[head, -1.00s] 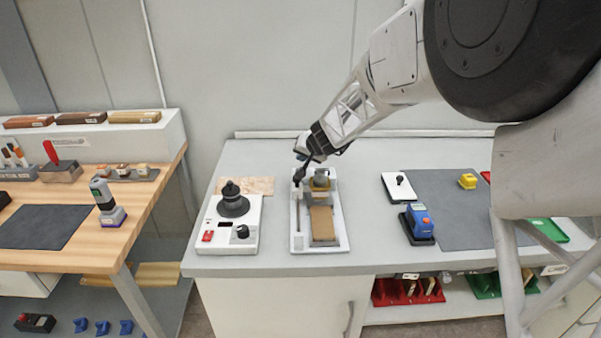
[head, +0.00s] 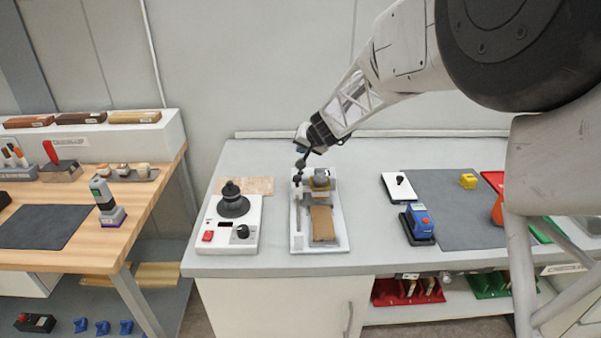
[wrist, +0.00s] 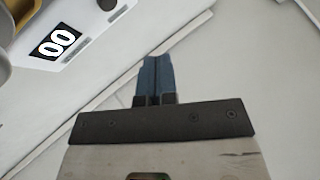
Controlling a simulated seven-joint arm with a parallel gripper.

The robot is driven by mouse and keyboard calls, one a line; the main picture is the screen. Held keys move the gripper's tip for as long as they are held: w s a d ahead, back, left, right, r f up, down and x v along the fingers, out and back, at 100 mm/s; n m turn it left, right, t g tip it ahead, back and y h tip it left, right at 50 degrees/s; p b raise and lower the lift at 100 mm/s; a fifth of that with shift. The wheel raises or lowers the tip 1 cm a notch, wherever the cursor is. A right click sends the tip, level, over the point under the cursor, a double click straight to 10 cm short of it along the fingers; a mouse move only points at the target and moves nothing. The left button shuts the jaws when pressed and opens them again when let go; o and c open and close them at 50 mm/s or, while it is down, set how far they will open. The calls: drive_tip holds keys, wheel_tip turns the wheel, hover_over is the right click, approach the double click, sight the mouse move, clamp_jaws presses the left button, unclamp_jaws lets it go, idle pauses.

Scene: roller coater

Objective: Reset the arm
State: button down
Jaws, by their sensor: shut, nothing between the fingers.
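My gripper (head: 300,162) hangs above the back left part of the white tray unit (head: 341,235) in the head view. In the wrist view its blue-grey fingers (wrist: 156,78) are together with nothing between them. The tray unit holds a yellow and grey block (head: 320,184) at the back and a brown panel (head: 322,222) in front. I cannot tell from the head view whether my gripper touches the unit.
Left of the tray unit is a white device (head: 249,215) with a black cone. A blue tool (head: 419,222) and a grey mat (head: 455,225) are to the right.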

drive_tip(key=s+d+r+n+g, duration=0.1)
drive_tip(key=s+d+r, duration=0.15)
drive_tip(key=s, duration=0.45)
drive_tip(key=s+d+r+g+h, duration=0.1)
drive_tip(key=s+r, duration=0.3)
drive_tip(key=s, duration=0.4)
drive_tip(key=s+d+r+n, duration=0.1)
drive_tip(key=s+d+r, duration=0.15)
drive_tip(key=s, duration=0.45)
drive_tip(key=s+d+g+h, duration=0.1)
drive_tip(key=s+d, duration=0.3)
drive_tip(key=s, duration=1)
drive_tip(key=s+d+f+g+h, duration=0.1)
drive_tip(key=s+d+h, duration=0.2)
drive_tip(key=s, duration=1.1)
drive_tip(key=shift+s+d+f+g+h, duration=0.2)
drive_tip(key=shift+s+d+g+h, duration=0.15)
drive_tip(key=shift+d, duration=0.8)
